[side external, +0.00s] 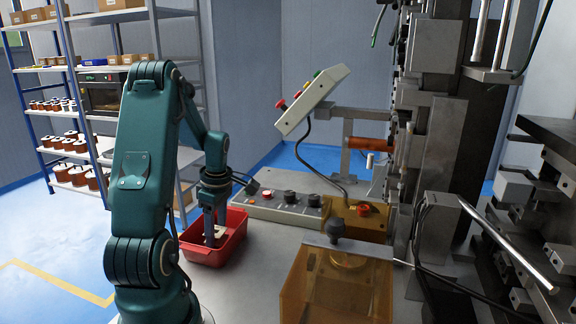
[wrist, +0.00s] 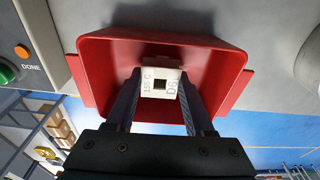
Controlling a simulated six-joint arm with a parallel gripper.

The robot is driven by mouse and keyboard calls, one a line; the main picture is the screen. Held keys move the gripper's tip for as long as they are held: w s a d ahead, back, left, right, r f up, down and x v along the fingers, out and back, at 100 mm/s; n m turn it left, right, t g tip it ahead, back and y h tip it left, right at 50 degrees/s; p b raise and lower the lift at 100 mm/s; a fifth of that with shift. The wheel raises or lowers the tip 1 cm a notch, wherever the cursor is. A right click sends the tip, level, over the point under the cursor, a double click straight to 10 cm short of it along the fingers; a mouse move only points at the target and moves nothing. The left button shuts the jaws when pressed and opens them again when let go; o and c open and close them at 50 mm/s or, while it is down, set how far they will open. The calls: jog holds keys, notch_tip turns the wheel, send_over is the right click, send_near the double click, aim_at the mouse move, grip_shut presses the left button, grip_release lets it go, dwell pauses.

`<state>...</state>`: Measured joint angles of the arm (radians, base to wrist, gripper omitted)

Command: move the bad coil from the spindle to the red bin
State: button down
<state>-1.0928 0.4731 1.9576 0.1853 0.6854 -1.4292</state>
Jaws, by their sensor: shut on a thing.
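The red bin (side external: 232,240) stands on the grey bench, left of the winder. In the wrist view the red bin (wrist: 95,60) fills the upper middle of the picture. My gripper (side external: 212,240) points down into the bin. In the wrist view my gripper (wrist: 160,95) is shut on the coil (wrist: 158,84), whose pale end face shows a square hole and printed marks. In the side view the coil (side external: 219,231) is a small pale shape inside the bin, partly hidden by the fingers. I cannot tell whether it touches the bin floor.
A control box (side external: 285,205) with several buttons sits right behind the bin. A tilted button panel (side external: 312,100) stands above it. An amber guard (side external: 335,290) and the winder machine (side external: 430,150) occupy the right. Shelves (side external: 95,100) stand back left.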

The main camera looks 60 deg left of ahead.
aim_at(222, 232)
jog(key=shift+f, duration=0.4)
jog(key=shift+f, duration=0.1)
jog(key=shift+c, duration=1.4)
grip_release()
notch_tip(222, 232, up, 12)
jog(key=w+d, duration=0.1)
